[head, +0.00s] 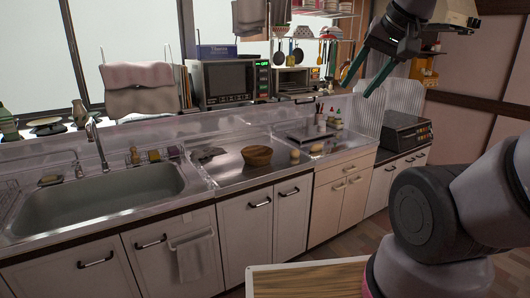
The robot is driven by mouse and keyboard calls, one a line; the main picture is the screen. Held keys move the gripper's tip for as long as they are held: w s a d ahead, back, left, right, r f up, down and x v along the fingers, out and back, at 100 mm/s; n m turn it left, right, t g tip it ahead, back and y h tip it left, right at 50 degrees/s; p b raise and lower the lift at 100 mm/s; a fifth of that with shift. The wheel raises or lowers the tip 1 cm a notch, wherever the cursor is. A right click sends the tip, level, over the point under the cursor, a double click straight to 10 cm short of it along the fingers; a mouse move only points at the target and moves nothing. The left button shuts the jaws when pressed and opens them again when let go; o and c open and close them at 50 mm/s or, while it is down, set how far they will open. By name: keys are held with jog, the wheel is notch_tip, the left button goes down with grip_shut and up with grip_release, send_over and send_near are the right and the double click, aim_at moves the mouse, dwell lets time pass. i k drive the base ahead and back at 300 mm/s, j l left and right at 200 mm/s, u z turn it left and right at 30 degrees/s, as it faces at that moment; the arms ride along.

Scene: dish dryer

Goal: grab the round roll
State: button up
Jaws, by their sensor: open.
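Two small tan rounded things lie on the steel counter to the right of a brown wooden bowl (257,156). The nearer one (295,156) looks round, like a bread roll. The other one (316,148) sits a little farther right and looks similar. They are too small to tell for certain which is the round roll. My gripper (358,88) is at the upper right, high above the counter and to the right of both. Its two green fingers are apart, with nothing visible between them.
A steel sink (95,202) with a faucet (95,140) is at the left. A microwave (228,81) stands on the back shelf. Several bottles (330,118) stand behind the rolls. A dark stove (405,132) is at the right. A wooden-topped surface (310,281) is at the bottom.

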aim_at(294, 153)
jog(key=i+l+z, duration=0.1)
jog(key=i+z, duration=0.25)
jog(key=i, duration=0.9)
jog(key=i+l+u, duration=0.1)
jog(key=i+u, duration=0.15)
jog(key=i, duration=0.2)
jog(key=i+l+u, duration=0.2)
jog(key=i, duration=0.2)
